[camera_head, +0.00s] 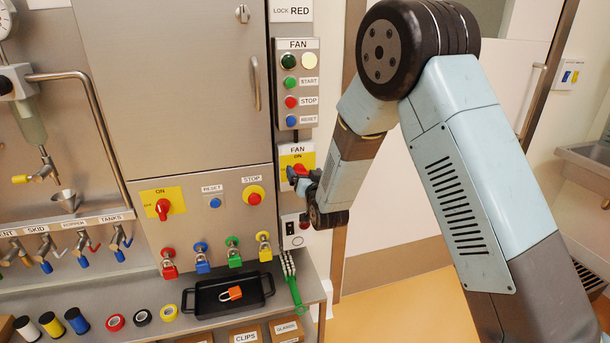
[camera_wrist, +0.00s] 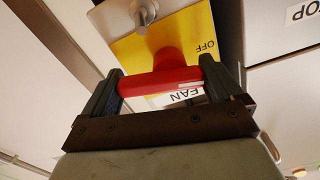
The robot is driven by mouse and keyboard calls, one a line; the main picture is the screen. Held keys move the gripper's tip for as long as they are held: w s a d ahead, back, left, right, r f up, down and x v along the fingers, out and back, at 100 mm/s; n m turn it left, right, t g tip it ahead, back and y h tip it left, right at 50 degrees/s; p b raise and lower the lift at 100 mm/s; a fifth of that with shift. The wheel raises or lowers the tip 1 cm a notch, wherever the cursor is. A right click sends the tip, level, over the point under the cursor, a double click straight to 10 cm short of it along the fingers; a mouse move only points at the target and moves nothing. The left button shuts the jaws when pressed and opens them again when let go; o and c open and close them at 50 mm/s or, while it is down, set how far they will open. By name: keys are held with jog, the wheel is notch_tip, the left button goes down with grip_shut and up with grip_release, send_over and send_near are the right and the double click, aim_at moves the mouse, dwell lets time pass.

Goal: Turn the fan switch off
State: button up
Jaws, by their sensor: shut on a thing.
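The fan switch has a red handle (camera_head: 298,170) on a yellow plate, under a FAN label, on the narrow panel right of the cabinet. In the wrist view the red handle (camera_wrist: 160,82) lies crosswise between the two fingers of my gripper (camera_wrist: 161,75), which press on its two ends. The OFF mark (camera_wrist: 205,47) shows upside down beyond the handle's right end. The ON mark (camera_head: 299,156) shows above the handle in the head view. My gripper (camera_head: 304,178) partly hides the switch there, so the handle's exact angle is hard to tell.
A FAN button box (camera_head: 298,85) sits above the switch. Another red rotary switch (camera_head: 163,209) on yellow is on the cabinet. Padlocks hang below, over a black tray (camera_head: 228,297) on the shelf.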

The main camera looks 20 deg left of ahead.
jog(key=shift+r+n, duration=0.2)
jog(key=shift+n, duration=1.2)
jog(key=o, duration=0.7)
jog(key=shift+s, duration=0.1)
jog(key=v, duration=1.3)
jog(key=shift+s, duration=0.35)
jog(key=shift+d, duration=0.15)
